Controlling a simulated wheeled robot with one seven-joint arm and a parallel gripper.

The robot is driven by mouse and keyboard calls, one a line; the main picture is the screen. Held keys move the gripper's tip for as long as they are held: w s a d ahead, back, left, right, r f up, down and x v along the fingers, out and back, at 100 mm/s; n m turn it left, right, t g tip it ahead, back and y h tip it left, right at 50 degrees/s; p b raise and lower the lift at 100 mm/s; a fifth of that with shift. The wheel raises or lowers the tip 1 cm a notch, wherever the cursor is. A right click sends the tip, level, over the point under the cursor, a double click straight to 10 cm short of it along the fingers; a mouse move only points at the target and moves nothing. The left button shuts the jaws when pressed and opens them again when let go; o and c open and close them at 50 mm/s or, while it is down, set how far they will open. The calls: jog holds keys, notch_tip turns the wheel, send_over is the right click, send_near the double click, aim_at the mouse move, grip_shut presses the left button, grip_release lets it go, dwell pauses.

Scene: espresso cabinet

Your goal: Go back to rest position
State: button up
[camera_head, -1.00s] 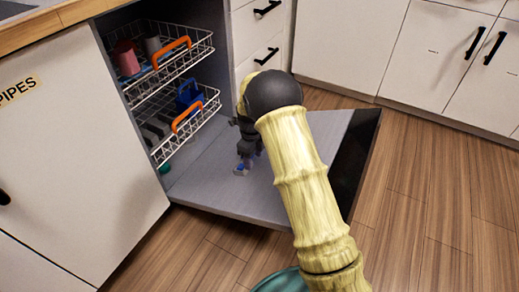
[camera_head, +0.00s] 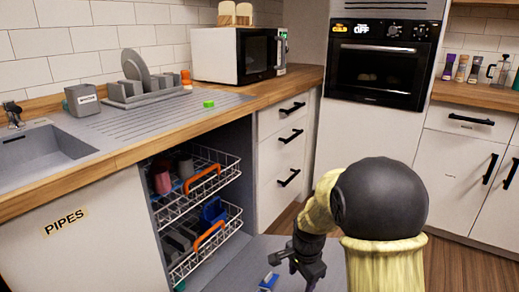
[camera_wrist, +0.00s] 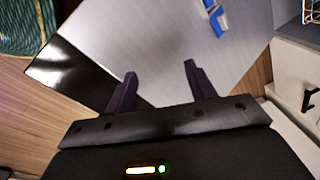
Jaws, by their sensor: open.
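My gripper (camera_head: 298,270) is in the lower middle of the head view, over the lowered grey dishwasher door (camera_head: 262,247). In the wrist view my gripper (camera_wrist: 160,78) has its two dark fingers spread apart with nothing between them. A small blue and white object (camera_head: 268,281) lies on the door, just left of the fingers in the head view. In the wrist view it (camera_wrist: 216,20) lies beyond the fingertips, apart from them. My arm hides part of the door and floor.
Two wire racks with orange handles, the upper (camera_head: 205,181) and lower (camera_head: 208,240), hold cups and other dishes in the open dishwasher. A drawer unit (camera_head: 285,160) stands to its right. The counter above bears a microwave (camera_head: 236,55) and a dish rack (camera_head: 145,90).

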jog(key=s+d+r+n+t+p, duration=0.1)
jog(key=s+d+r+n+p, duration=0.1)
jog(key=s+r+n+p, duration=0.35)
jog(key=s+d+r+n+p, duration=0.2)
jog(key=s+r+n, duration=0.5)
jog(key=s, duration=0.3)
notch_tip(320, 180, up, 37)
jog(key=p, duration=3.7)
jog(key=shift+w, duration=0.45)
